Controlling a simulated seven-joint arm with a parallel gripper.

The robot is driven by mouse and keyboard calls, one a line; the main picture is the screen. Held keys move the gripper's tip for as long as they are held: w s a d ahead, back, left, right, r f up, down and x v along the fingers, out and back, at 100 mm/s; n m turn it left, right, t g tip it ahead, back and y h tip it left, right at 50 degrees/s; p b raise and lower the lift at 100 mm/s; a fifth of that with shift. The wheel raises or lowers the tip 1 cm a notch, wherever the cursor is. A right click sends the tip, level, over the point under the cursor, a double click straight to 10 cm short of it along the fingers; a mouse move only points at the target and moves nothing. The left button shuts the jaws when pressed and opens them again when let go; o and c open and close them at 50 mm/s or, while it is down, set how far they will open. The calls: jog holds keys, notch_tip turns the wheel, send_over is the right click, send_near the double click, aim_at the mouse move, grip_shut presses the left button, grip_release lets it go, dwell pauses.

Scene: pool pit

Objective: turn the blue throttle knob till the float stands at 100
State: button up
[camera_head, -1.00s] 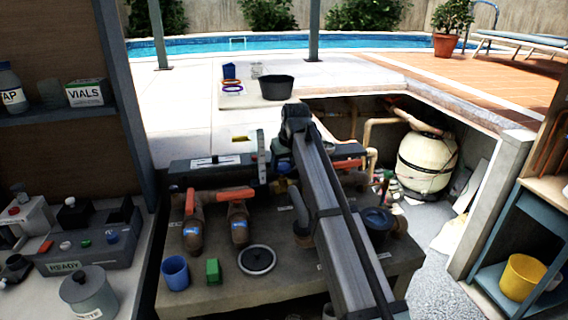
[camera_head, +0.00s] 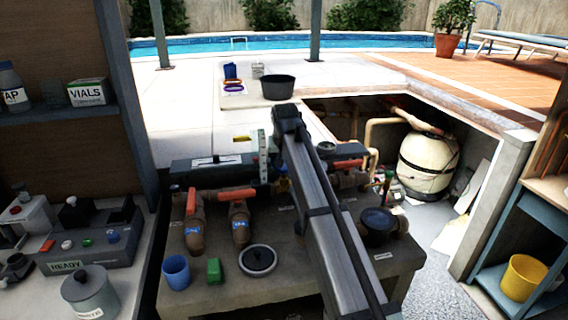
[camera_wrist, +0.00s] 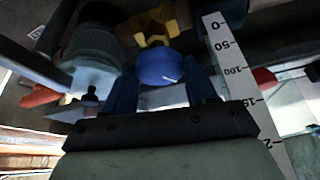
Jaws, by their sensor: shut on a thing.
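The blue throttle knob (camera_wrist: 158,66) is in the middle of the wrist view, with a short white mark on its face pointing to the lower right. A yellow-brass body (camera_wrist: 152,24) sits behind it. My gripper (camera_wrist: 161,76) has its two blue fingers on either side of the knob, shut on it. The white scale (camera_wrist: 232,75) stands just to the right, marked 0, 50, 100 and on. I cannot make out the float against it. In the head view the scale (camera_head: 262,157) shows left of my arm, which hides the gripper and most of the knob.
Orange-handled valves (camera_head: 238,215) stand left of my arm on the pit's bench. A blue cup (camera_head: 175,272), a green block (camera_head: 214,270) and a round lid (camera_head: 258,261) are at the front. A dark-capped fitting (camera_head: 377,223) is close on the arm's right.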

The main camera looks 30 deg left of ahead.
jog(key=o, duration=1)
jog(key=shift+o, duration=0.2)
jog(key=v, duration=1.4)
jog(key=shift+w, duration=0.1)
